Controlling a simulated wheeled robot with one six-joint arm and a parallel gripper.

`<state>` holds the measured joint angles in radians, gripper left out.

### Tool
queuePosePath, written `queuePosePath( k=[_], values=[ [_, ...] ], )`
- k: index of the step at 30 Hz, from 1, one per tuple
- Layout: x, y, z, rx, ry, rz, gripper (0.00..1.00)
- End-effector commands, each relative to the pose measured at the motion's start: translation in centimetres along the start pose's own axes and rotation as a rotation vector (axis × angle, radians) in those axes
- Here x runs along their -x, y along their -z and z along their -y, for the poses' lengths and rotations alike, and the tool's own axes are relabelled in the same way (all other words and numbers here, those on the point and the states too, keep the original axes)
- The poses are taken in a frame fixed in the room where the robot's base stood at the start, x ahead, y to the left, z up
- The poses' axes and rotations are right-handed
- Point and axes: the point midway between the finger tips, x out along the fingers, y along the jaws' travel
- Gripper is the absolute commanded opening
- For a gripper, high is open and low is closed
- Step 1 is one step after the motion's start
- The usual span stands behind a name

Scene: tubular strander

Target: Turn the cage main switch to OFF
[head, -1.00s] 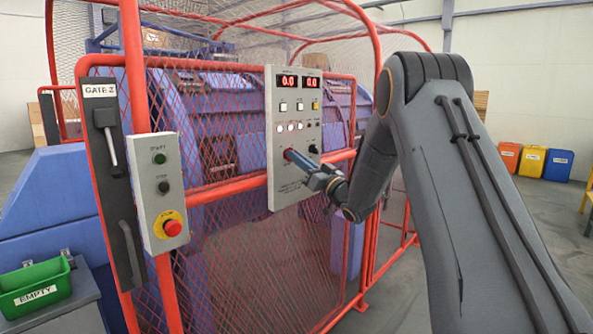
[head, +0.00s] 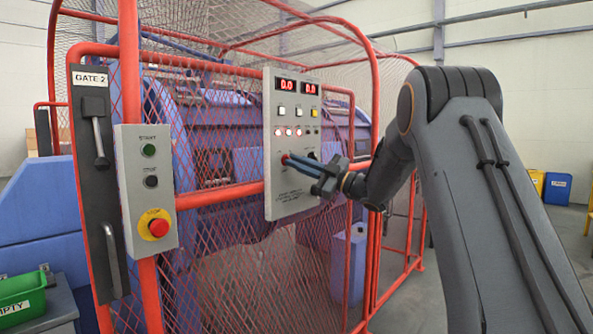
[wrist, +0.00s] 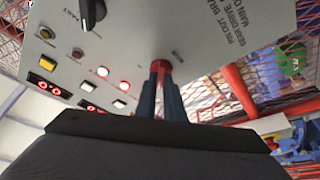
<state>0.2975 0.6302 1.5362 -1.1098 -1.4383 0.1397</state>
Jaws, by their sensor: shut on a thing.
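The grey control panel (head: 290,205) hangs on the red mesh cage, with two red displays at its top. My gripper (head: 286,160) reaches it from the right, its blue fingers at the red switch on the panel's lower left. In the wrist view, the fingers (wrist: 160,88) are shut on the red switch knob (wrist: 160,66). The fingers cover most of the knob, so I cannot tell which way it points. Printed lettering beside it is only partly readable, including "MAIN" and "DRIVE".
A black knob (wrist: 92,12) and lit buttons share the panel. On the left, a start/stop box (head: 147,190) with a red emergency button (head: 158,227) and the gate 2 handle plate (head: 95,170) stand clear of my arm. A green bin (head: 20,297) is at lower left.

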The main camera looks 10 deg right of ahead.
Motion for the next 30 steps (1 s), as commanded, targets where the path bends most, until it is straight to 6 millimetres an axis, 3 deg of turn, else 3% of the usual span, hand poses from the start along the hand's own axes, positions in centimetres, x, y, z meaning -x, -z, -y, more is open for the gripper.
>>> queuePosePath(
  k=[23, 24, 26, 30],
  values=[
    [0.01, -0.02, -0.03, 0.087, 0.037, 0.001, 0.0],
    [0.01, -0.02, -0.03, 0.087, 0.037, 0.001, 0.15],
    [0.01, -0.01, -0.03, 0.087, 0.036, 0.001, 0.25],
    [0.0, -0.01, -0.03, 0.086, 0.036, 0.0, 0.27]
  ],
)
